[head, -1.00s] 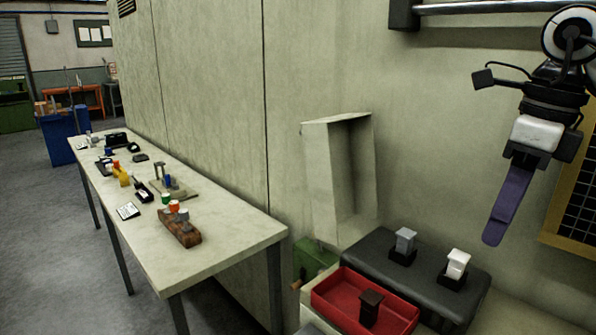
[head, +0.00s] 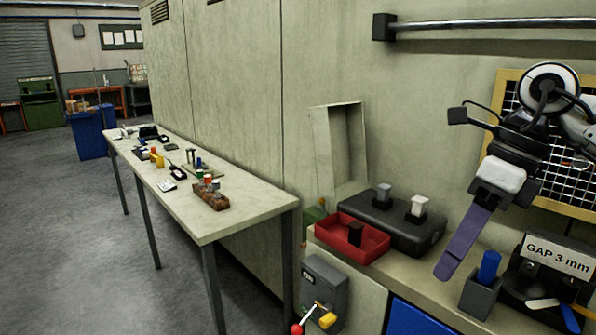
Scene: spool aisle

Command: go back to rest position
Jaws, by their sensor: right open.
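My right gripper (head: 457,250) shows at the right of the head view, hanging downward with its purple finger in front of the workbench. From this side only one finger shows clearly, and nothing is seen held in it. It is in front of the bench top, to the right of the black case. My left gripper is not in view.
A black case (head: 376,226) bears a grey and a white stamp-like block. A red tray (head: 372,248) holds a dark block. A "GAP 3 mm" sign (head: 556,258) stands right of a cup with a blue item (head: 489,267). A long table (head: 254,212) and open floor lie left.

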